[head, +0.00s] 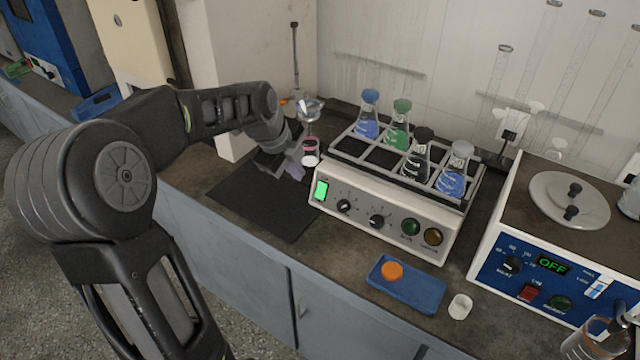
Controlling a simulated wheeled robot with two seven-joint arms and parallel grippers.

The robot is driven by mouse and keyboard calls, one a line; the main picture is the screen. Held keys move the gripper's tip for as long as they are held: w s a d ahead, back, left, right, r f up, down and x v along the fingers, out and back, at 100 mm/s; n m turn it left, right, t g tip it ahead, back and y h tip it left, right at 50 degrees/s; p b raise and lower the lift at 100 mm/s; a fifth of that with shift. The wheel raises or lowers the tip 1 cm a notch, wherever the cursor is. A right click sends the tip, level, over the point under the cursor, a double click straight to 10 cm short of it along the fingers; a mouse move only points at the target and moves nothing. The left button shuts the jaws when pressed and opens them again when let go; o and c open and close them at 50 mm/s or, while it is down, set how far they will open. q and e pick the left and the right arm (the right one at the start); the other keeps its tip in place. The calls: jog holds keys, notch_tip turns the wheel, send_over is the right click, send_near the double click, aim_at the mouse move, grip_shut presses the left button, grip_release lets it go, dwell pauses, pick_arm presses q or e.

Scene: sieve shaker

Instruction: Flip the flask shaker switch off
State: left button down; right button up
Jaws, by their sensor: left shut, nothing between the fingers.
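The flask shaker (380,212) is a white box on the bench with a rack on top holding several flasks with coloured stoppers. Its switch (320,190) glows green at the left end of the front panel, and I cannot make out its rocker position. Dark knobs and a green and an amber button are to its right. My left gripper (296,169) is shut and empty, just beyond the shaker's left end, up and left of the switch and apart from it in the picture.
A black mat (262,200) lies left of the shaker. A glass vessel with pink liquid (310,146) stands close behind my left gripper. In front are a blue tray (418,300) with an orange cap and a white cup (460,306). A blue-panelled device (530,270) reading OFF stands right.

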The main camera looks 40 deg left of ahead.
pick_arm(q)
jog(key=p, duration=0.2)
send_near(318, 195)
jog(key=x, duration=0.5)
jog(key=shift+s+d+f, duration=0.1)
jog(key=shift+f, duration=0.05)
jog(key=shift+w+f, duration=0.35)
jog(key=shift+f, duration=0.1)
